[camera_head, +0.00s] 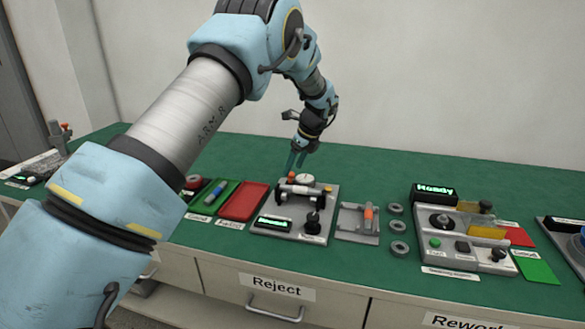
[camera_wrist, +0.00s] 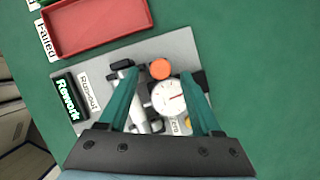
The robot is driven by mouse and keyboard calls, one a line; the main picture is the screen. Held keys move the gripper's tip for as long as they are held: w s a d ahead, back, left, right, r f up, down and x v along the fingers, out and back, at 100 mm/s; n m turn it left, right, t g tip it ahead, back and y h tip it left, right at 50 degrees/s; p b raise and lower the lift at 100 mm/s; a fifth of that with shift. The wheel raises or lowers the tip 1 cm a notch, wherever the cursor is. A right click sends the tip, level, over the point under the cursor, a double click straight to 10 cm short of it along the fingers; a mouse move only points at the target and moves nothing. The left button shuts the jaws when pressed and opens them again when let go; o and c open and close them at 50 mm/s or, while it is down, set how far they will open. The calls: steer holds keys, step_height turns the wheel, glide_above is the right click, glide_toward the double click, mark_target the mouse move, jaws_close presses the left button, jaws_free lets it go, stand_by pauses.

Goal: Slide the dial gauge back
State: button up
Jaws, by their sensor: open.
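The dial gauge (camera_head: 305,179), with a round white face, is on the grey run-out fixture (camera_head: 263,213). My gripper (camera_head: 296,163) is just above the rear of this fixture, pointing down. In the wrist view, my teal fingers (camera_wrist: 160,74) are spread apart with nothing held. The gauge's white face (camera_wrist: 168,98) shows between them, nearer the right finger, with an orange cap (camera_wrist: 160,69) beside it. I cannot tell whether a finger touches the gauge. The right finger hides part of the gauge's surroundings.
The fixture's lit display (camera_wrist: 67,96) reads "Rework". A red tray (camera_head: 243,201) and a green tray (camera_head: 207,197) are left of it. A small grey stand (camera_head: 352,231) with an orange part, several metal rings (camera_head: 398,248) and a "Ready" station (camera_head: 437,218) are right. The table behind is clear.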

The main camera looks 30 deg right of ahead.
steer(key=shift+x, duration=1.2)
jaws_close()
stand_by(0.6)
